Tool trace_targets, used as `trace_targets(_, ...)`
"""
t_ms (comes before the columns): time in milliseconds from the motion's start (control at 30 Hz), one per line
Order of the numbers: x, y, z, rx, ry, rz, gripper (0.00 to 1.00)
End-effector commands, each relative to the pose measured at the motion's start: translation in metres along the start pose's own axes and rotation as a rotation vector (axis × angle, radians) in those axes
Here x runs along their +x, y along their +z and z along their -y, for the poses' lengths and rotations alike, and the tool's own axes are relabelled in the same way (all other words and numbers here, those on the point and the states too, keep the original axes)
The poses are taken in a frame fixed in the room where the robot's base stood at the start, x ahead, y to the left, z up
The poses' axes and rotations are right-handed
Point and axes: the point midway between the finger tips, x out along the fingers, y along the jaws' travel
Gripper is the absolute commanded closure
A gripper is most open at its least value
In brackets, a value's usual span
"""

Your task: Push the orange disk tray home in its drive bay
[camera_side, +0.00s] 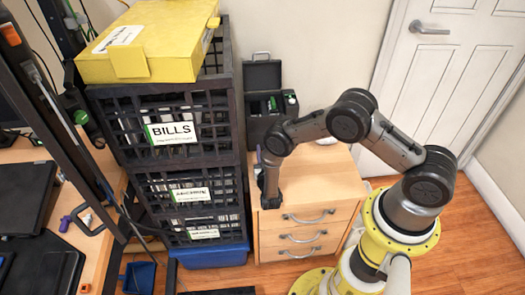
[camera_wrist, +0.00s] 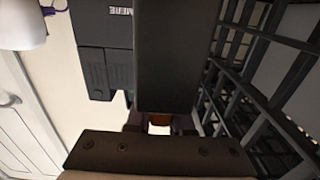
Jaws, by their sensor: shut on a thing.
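My gripper (camera_side: 269,201) hangs from the arm, pointing down over the left side of the wooden drawer cabinet, close to the crate stack. In the wrist view its purple fingers (camera_wrist: 158,122) show only in part. I cannot make out a drive bay in either view.
Black lattice crates (camera_side: 240,150) with labelled folders stand left of my gripper, with a yellow box (camera_side: 150,45) on top. An open dark case (camera_side: 262,78) stands behind on the drawer cabinet (camera_side: 325,185). The cabinet top to the right is clear. A white door (camera_side: 440,80) is behind.

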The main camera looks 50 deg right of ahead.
Motion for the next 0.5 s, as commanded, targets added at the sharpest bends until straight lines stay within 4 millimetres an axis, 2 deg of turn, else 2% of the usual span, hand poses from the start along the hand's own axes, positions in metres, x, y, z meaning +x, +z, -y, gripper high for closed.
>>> trace_targets(167,0.0002,0.0026,0.0003,0.001,0.0,-0.002,1.0)
trace_targets(200,0.0,0.0038,0.0,0.0,0.0,0.0,0.78)
trace_targets(333,0.0,0.0035,-0.0001,0.0,0.0,0.0,0.55)
trace_targets(367,0.0,0.0035,-0.0001,0.0,0.0,0.0,0.5)
trace_targets(500,-0.0001,0.0034,-0.0001,0.0,0.0,0.0,0.5)
